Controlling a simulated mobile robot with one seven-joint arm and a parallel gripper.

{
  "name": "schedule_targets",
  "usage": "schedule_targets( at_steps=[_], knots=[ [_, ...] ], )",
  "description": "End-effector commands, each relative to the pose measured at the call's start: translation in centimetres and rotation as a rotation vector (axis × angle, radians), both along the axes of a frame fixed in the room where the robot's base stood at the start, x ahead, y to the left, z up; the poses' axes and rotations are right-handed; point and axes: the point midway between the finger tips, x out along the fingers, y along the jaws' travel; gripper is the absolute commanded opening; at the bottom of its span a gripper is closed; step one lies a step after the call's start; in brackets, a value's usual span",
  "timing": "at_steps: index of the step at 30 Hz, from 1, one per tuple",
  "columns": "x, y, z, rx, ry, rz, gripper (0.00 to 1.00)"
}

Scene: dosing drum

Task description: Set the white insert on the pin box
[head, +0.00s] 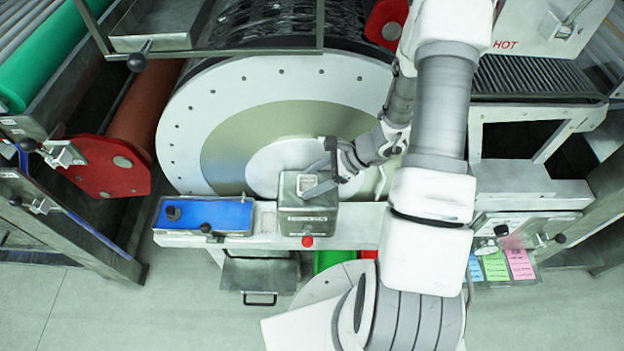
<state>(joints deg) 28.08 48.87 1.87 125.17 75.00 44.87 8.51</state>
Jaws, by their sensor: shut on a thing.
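The white insert (307,186) is a small pale square piece with a darker middle, seen from above over the top of the pin box. The pin box (308,222) is a grey-green metal block with a label on its front face, on the pale ledge before the drum. My gripper (312,182) reaches in from the right, its dark fingers on either side of the insert, and is shut on it. From this angle I cannot tell whether the insert touches the box or is held just above it. The pins are hidden.
A blue-topped tray (220,217) with dark knobs sits left of the box. A red knob (307,242) is below the box's front. The large drum (225,125) stands behind. My arm covers the area to the right. Coloured cards (495,265) hang at the right.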

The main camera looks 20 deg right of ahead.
Motion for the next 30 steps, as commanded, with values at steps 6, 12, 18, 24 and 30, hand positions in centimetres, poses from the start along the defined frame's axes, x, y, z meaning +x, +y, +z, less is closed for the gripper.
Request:
schedule_targets(
  at_steps=[6,12,18,24,30],
  knots=[
    [0.0,0.0,-0.3,0.000,0.000,0.000,0.90],
    [0.0,0.0,-0.2,0.000,0.000,0.000,1.00],
    [0.0,0.0,0.2,0.000,0.000,0.000,1.00],
    [-0.6,-2.2,2.3,-0.002,-0.004,-0.004,1.00],
    [-1.6,-5.3,5.5,-0.003,-0.003,-0.003,1.00]
  ],
)
